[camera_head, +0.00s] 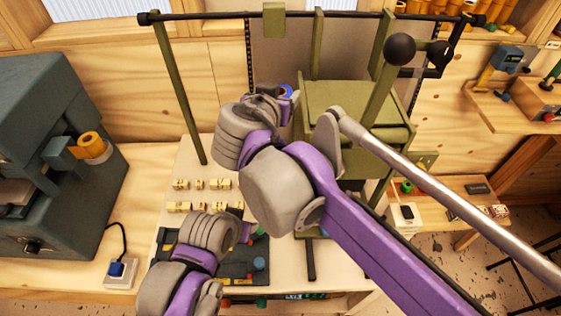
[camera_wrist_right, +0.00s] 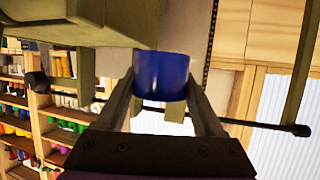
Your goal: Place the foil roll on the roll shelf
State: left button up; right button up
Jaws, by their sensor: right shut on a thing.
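A blue foil roll (camera_wrist_right: 162,76) is between the two fingers of my right gripper (camera_wrist_right: 165,100) in the right wrist view, and the fingers are shut on it. In the head view, the roll shows as a small blue patch (camera_head: 286,90) at my right gripper (camera_head: 288,98), beside the olive green machine. My right wrist hides part of it. My left arm comes in at the bottom, and its gripper (camera_head: 246,234) is low over the table, mostly hidden behind its own wrist. A wooden shelf with yellow rolls (camera_head: 505,14) is at the top right; I cannot tell whether it is the roll shelf.
The olive green machine (camera_head: 350,97) with an upright frame and black crossbar (camera_head: 230,16) stands close to my right gripper. A dark grey machine (camera_head: 50,130) stands at the left. Small brass blocks (camera_head: 200,184) lie on the table. Shelves of colourful items (camera_wrist_right: 60,125) show in the wrist view.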

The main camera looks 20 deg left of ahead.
notch_tip(320, 180, down, 19)
jog(key=shift+w+r+b, duration=0.1)
jog(key=shift+w+b, duration=0.05)
jog(key=shift+b, duration=0.65)
pick_arm(q)
jog(key=shift+s+f, duration=0.4)
jog(key=shift+f, duration=0.4)
jog(key=shift+s+f, duration=0.35)
jog(key=shift+f, duration=0.45)
pick_arm(e)
jog(key=shift+f, duration=1.75)
jog(key=shift+f, duration=0.2)
jog(key=o, duration=1.2)
pick_arm(q)
jog(key=shift+f, duration=0.1)
pick_arm(e)
jog(key=shift+r, duration=0.1)
jog(key=shift+r, duration=0.2)
pick_arm(q)
jog(key=shift+r, duration=0.25)
pick_arm(e)
jog(key=shift+d, duration=0.1)
